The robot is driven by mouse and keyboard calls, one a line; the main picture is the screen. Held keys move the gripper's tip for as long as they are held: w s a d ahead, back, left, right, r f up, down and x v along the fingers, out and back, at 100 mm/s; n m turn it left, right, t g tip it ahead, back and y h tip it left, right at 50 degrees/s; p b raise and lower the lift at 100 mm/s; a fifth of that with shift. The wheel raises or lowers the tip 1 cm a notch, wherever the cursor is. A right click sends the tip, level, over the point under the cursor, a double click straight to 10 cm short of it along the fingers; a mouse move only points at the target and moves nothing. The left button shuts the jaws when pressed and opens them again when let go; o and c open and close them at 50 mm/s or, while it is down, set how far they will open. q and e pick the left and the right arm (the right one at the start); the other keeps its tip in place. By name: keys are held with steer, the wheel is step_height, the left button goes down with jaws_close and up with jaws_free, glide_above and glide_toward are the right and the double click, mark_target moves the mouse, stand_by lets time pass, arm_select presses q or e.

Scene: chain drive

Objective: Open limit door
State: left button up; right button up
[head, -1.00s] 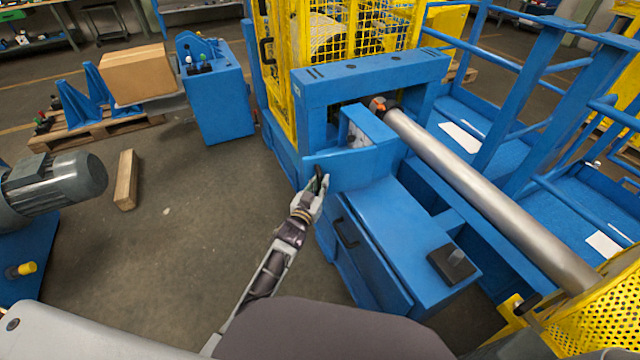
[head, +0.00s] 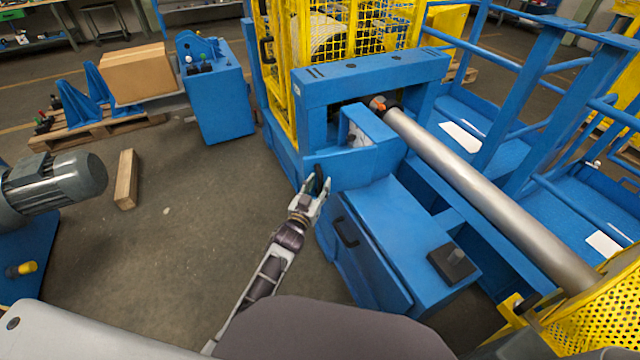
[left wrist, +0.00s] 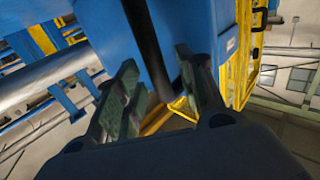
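A blue door panel (head: 348,167) with a dark upright handle (head: 318,180) faces me on the front of the blue machine. I cannot tell for sure that this is the limit door. My left gripper (head: 317,190) is at this handle. In the left wrist view the handle (left wrist: 148,45) is a black bar running between the two fingers of my left gripper (left wrist: 157,65). The fingers are apart, with a visible gap to the bar on each side. My right gripper is out of view.
A lower blue cabinet door (head: 368,262) with its own black handle (head: 346,232) stands just right of my forearm. A long steel roller (head: 480,190) lies behind it. Yellow mesh guarding (head: 345,35) rises at the back.

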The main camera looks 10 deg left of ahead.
arm_select(q)
steer(key=s+a, duration=0.1)
steer(key=s, duration=0.9)
steer(key=shift+a, duration=0.4)
steer(key=shift+s+f, duration=0.1)
stand_by(0.4)
